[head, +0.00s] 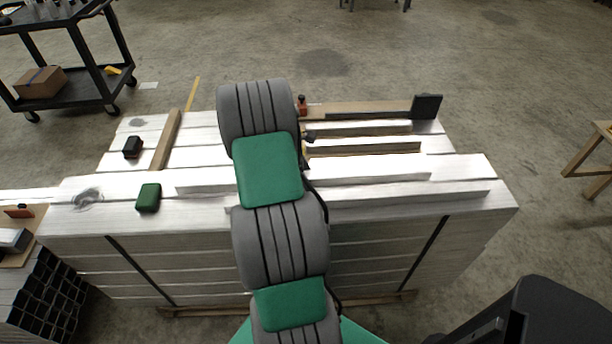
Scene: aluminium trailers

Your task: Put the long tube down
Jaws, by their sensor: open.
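Several pale aluminium tubes lie across the top of a strapped aluminium stack (180,255). One long tube (375,170) runs behind my arm and shows on both sides of it. Another long tube (420,190) lies nearer the front edge, parallel to it. Two shorter-looking tubes (365,147) (370,129) lie farther back, right of my arm. I cannot tell which one the task means. My arm reaches over the middle of the stack and hides its own end, so my gripper and anything between its jaws are hidden.
A green block (148,198), a black block (133,147) and a wooden batten (166,140) sit on the stack's left part. A dark plate (427,106) stands at the back right. A black cart (70,60) is at the far left. A wooden stand (590,150) is right.

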